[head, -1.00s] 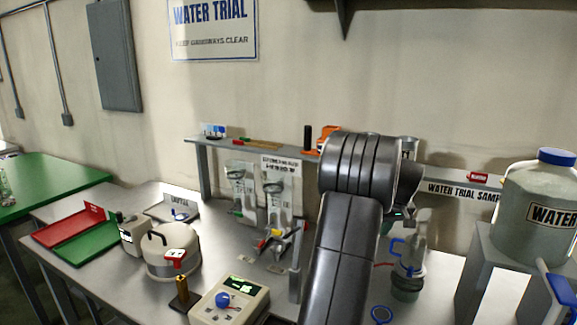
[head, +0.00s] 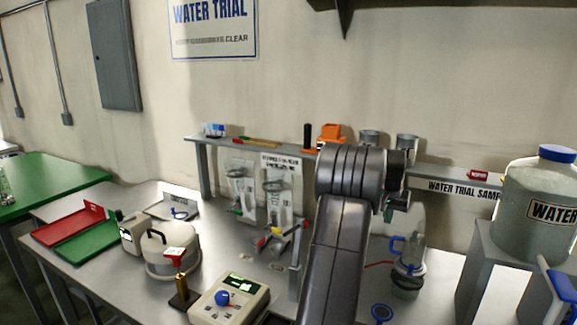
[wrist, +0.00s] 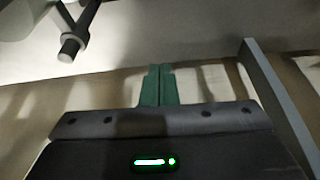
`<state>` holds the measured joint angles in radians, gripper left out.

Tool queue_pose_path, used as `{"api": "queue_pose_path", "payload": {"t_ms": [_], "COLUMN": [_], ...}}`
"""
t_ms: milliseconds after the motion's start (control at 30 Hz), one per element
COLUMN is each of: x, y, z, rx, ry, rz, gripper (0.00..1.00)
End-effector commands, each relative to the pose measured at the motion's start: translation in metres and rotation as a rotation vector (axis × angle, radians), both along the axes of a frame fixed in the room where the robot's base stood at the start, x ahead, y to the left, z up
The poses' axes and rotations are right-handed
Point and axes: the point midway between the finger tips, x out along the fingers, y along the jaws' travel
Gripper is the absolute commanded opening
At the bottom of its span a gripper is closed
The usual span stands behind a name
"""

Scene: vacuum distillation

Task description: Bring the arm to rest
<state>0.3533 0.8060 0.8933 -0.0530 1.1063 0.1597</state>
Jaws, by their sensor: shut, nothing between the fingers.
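In the wrist view my gripper (wrist: 159,84) shows as two green fingers pressed together, with nothing between them. The dark gripper body with a green light fills the bottom of that view. In the head view my arm rises from the bottom centre and bends at a ribbed grey joint in front of the shelf. My gripper is mostly hidden behind that joint in the head view.
A shelf (head: 440,177) runs behind the bench (head: 100,268). To the right of my arm stand a glass flask (head: 408,280) and a large water jug (head: 541,200). To the left are a control box (head: 229,301), a round white vessel (head: 170,250), and red (head: 68,227) and green (head: 87,243) trays.

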Motion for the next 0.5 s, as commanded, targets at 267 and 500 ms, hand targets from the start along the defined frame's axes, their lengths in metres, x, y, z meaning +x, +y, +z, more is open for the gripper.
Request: {"api": "queue_pose_path", "payload": {"t_ms": [267,500], "x": [0.013,0.014], "y": [-0.014,-0.017], "z": [-0.001,0.01], "rx": [-0.001,0.0], "ry": [0.0,-0.002], "rz": [-0.19,-0.266], "gripper": [0.0,0.0]}}
